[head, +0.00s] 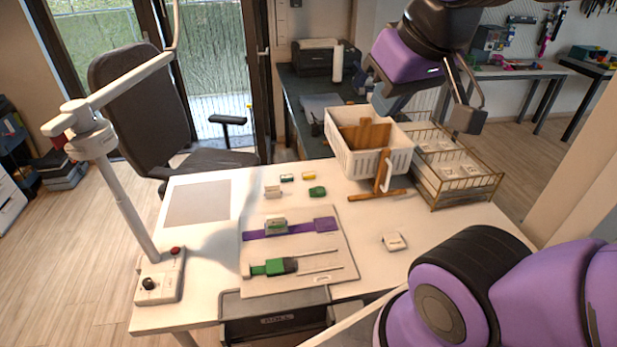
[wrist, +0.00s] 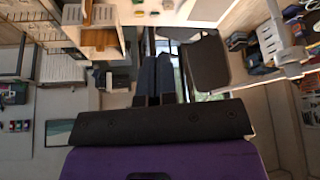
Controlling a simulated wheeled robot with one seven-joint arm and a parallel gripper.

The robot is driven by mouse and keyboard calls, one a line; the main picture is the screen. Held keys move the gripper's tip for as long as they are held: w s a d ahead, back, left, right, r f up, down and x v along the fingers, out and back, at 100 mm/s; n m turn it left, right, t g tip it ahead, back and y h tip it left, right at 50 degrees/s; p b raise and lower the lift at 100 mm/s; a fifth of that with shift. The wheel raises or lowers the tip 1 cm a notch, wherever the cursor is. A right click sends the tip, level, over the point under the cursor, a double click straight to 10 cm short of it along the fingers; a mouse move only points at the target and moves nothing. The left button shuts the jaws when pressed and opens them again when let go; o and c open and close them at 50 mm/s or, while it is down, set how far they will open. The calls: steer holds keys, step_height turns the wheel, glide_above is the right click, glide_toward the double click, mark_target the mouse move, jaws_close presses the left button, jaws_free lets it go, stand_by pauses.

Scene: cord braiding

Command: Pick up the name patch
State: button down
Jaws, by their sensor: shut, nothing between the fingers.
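My gripper (wrist: 155,72) is shut and empty, its two dark fingers side by side in the wrist view. In the head view it is high at the upper right, above the white basket and well clear of the table. A small white piece (head: 394,241) lies alone on the table right of the board. A purple strap (head: 290,229) lies across the white board (head: 340,268).
A white basket (head: 372,163) on a wooden stand and a wire rack (head: 470,190) stand at the table's back right. A lamp (head: 125,190) rises at the left. A green-handled tool (head: 270,268) lies on the board. The table's right front is mostly clear.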

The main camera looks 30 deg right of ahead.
stand_by(0.3)
steer(key=c, duration=1.2)
jaws_free()
steer(key=shift+w+r, duration=0.1)
steer(key=shift+w, duration=0.15)
steer(key=shift+c, duration=0.2)
steer(key=o, duration=0.9)
steer(key=w+n, duration=0.2)
steer(key=w, duration=0.1)
steer(key=w+n+h, duration=0.1)
steer(key=w, duration=0.1)
steer(key=shift+w+d+r+g, duration=0.1)
steer(key=shift+d+r+g, duration=0.2)
steer(key=shift+r+g, duration=0.1)
steer(key=n+g+y, duration=0.1)
steer(key=n+g, duration=0.3)
steer(key=n, duration=2.5)
glide_above(309, 174)
step_height(309, 174, down, 42)
steer(key=shift+a+f, duration=0.1)
steer(key=shift+f, duration=4.95)
